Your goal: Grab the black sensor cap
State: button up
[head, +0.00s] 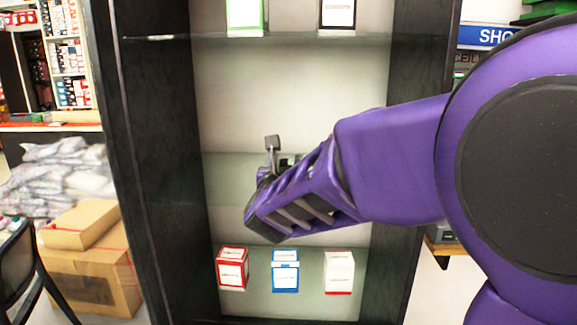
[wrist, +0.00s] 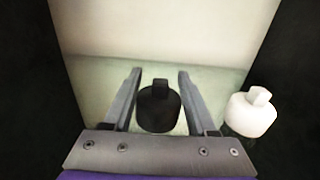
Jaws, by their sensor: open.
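The black sensor cap (wrist: 158,108) is a dark round body with a small block on top. In the wrist view it stands upright on the greenish glass shelf (wrist: 110,68), between the two fingers of my gripper (wrist: 157,85). The fingers are open, with a visible gap on each side of the cap. In the head view my gripper (head: 272,165) reaches into the shelf unit at the middle shelf, and my arm hides the cap there.
A white cap of similar shape (wrist: 250,112) stands just right of the right finger. Dark side walls (head: 148,160) bound the shelf. Red (head: 232,268), blue (head: 285,271) and white (head: 338,271) boxes sit on the shelf below. The glass behind the black cap is clear.

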jog(key=shift+s, duration=0.15)
jog(key=shift+c, duration=0.7)
grip_shut()
jog(key=shift+r, duration=0.1)
